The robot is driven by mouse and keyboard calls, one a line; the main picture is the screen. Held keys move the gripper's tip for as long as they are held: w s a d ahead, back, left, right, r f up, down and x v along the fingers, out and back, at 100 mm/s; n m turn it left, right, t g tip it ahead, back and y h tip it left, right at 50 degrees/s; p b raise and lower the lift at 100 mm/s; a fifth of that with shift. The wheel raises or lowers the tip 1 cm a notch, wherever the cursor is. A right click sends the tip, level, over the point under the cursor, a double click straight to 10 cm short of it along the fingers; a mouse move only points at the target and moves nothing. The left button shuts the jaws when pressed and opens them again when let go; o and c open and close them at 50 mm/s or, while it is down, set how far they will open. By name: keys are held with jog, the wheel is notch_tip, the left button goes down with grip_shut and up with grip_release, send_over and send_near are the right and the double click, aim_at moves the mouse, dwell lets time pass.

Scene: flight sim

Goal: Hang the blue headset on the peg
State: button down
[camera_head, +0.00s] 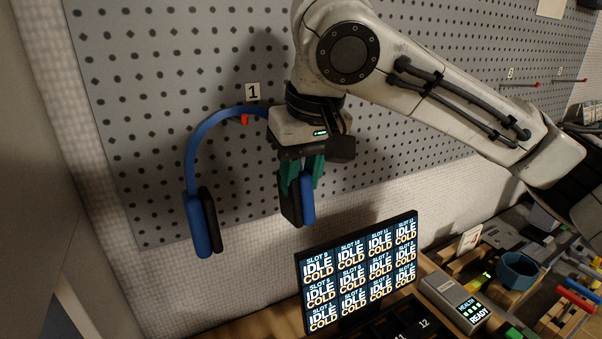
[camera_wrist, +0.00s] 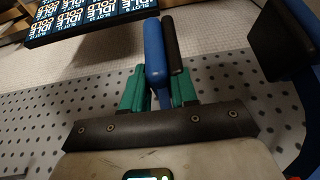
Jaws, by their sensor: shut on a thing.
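The blue headset (camera_head: 192,160) has a blue band and blue-and-black ear cups, and hangs upright in front of the pegboard. My gripper (camera_head: 303,178) is shut on its right side, by the ear cup; its green fingers also close around that side in the wrist view (camera_wrist: 157,92). The other ear cup (camera_head: 203,225) hangs free at the left. A peg with a red tip (camera_head: 244,119) shows just below the top of the band, under the label 1 (camera_head: 252,91). I cannot tell whether the band touches the peg. My gripper hides the right part of the band.
The grey pegboard (camera_head: 130,80) fills the back. Below stands a screen (camera_head: 360,275) with slot readouts, beside a small "READY" box (camera_head: 455,300). More red-tipped pegs (camera_head: 520,85) stick out at the far right. A cluttered bench with a blue cup (camera_head: 516,270) lies lower right.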

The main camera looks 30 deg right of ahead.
dwell(0.3)
jog(key=c, duration=0.8)
grip_release()
